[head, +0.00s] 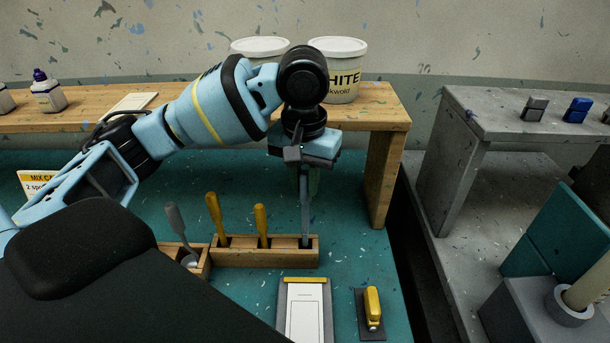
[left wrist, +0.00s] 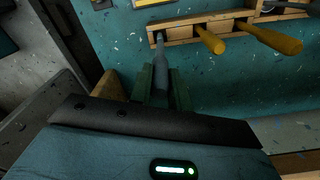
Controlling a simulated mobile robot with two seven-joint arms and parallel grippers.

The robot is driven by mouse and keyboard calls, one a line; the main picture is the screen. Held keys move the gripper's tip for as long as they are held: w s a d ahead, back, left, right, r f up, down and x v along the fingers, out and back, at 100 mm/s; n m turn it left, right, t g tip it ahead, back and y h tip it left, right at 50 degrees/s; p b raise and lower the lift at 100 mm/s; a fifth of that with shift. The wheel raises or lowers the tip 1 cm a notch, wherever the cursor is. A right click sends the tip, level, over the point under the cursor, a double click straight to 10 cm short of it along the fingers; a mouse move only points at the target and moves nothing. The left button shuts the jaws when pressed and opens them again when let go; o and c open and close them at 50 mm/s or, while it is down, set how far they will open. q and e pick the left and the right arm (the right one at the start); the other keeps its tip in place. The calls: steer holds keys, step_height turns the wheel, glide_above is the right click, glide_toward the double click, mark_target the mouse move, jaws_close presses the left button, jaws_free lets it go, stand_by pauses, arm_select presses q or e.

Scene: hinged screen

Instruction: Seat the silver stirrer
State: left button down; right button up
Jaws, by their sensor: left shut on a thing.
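The silver stirrer (head: 305,205) hangs upright from my left gripper (head: 306,172), which is shut on its upper part. Its lower end meets the right-hand slot of the wooden rack (head: 265,257); I cannot tell how deep it sits. In the left wrist view the grey stirrer (left wrist: 161,62) runs from between the green fingers (left wrist: 162,88) to the end slot of the rack (left wrist: 188,32). Two yellow-handled stirrers (head: 215,215) stand in the rack's other slots. My right gripper is not in view.
A small wooden box (head: 203,264) with a leaning grey-handled tool (head: 176,220) stands left of the rack. A clipboard (head: 305,310) and a yellow-handled scraper (head: 372,310) lie in front. A wooden shelf (head: 390,120) with white tubs (head: 345,80) stands behind.

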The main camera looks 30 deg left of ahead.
mark_target(305, 204)
arm_select(q)
steer(key=shift+f, duration=2.7)
steer(key=c, duration=1.2)
jaws_free()
steer(key=shift+c, duration=0.2)
steer(key=shift+s+r, duration=0.1)
steer(key=shift+r, duration=3.8)
